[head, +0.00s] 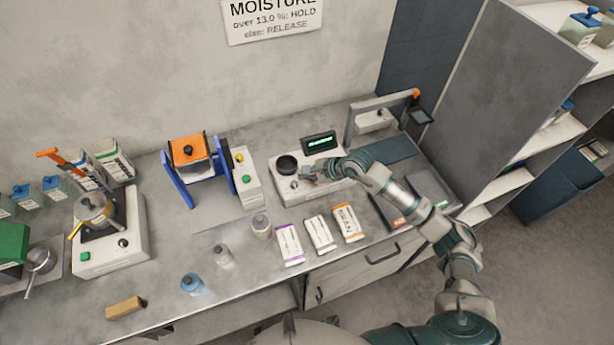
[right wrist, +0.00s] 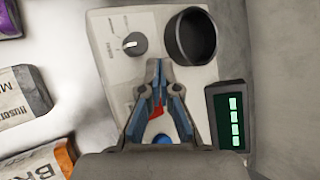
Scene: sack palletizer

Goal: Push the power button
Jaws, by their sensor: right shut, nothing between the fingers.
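A white meter (head: 284,192) with a black cup (head: 286,165) and a lit green display (head: 319,143) stands on the bench. My right gripper (head: 310,173) is over the meter's top, beside the cup, with its fingers shut and empty. In the right wrist view the shut fingertips (right wrist: 157,68) lie over the white panel (right wrist: 116,70) between the dial knob (right wrist: 134,44) and the cup (right wrist: 190,36). A red part (right wrist: 157,108) and a blue round button (right wrist: 162,140) show between the finger links. Which control is the power button, and whether the fingers touch the panel, I cannot tell. My left gripper is out of view.
Several labelled packets (head: 319,234) lie in front of the meter. An orange and blue device (head: 188,150) stands to the left. A grey frame (head: 350,125) and dark mats (head: 428,188) are to the right.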

